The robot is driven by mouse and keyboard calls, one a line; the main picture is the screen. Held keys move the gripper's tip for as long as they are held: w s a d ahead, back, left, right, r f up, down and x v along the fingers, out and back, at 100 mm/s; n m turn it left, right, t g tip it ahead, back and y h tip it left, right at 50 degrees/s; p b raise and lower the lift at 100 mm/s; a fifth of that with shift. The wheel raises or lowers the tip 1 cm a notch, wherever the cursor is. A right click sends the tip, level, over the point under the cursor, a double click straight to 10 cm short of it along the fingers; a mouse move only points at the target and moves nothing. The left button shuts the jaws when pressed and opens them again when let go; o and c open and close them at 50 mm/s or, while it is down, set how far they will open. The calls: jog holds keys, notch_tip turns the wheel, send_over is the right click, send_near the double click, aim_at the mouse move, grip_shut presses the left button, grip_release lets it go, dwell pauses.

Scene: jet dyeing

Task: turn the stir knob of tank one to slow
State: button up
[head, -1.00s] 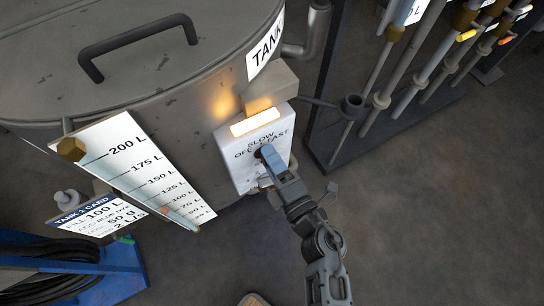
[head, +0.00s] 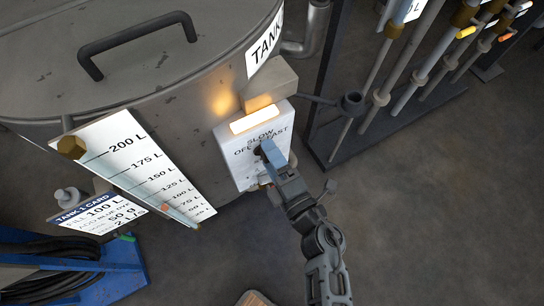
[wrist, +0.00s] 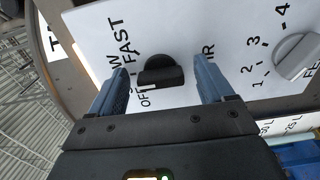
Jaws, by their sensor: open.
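The stir knob (wrist: 160,72) is a black round knob with a raised bar on the white control panel (head: 240,172) of tank one. In the wrist view the words FAST, OFF and a partly covered SLOW stand around it. A pale mark on the knob is at its lower edge, on the side of OFF. My gripper (wrist: 161,67) is open, with one blue finger on each side of the knob and a visible gap to both. In the head view my gripper (head: 270,150) is at the panel and hides most of the knob.
A grey knob (wrist: 297,56) with a numbered scale is beside the stir knob. A lit lamp (head: 255,121) is above the panel's words. The level gauge (head: 140,163) is left of the panel. A pipe rack (head: 385,100) stands to the right, with open floor in front.

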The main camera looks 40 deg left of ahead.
jog(key=shift+d, duration=0.1)
jog(key=v, duration=0.7)
jog(key=shift+d, duration=0.3)
jog(key=shift+s, duration=0.15)
jog(key=s+d+r+m+t+h, duration=0.2)
jog(key=s+d+m+t, duration=0.1)
jog(key=d+m, duration=0.3)
jog(key=s+d+r+m+t+h, duration=0.2)
jog(key=d+r+m+t+h, duration=0.15)
jog(key=d, duration=0.45)
jog(key=s+d+r+m+t+h, duration=0.2)
jog(key=s+d+m, duration=0.1)
jog(key=d+m, duration=0.35)
jog(key=s+d+r+m+h, duration=0.9)
jog(key=s+d+r+m, duration=0.2)
jog(key=m, duration=0.4)
jog(key=shift+s+d+r+g, duration=0.3)
jog(key=shift+s+d+g, duration=0.05)
jog(key=shift+s+d, duration=0.05)
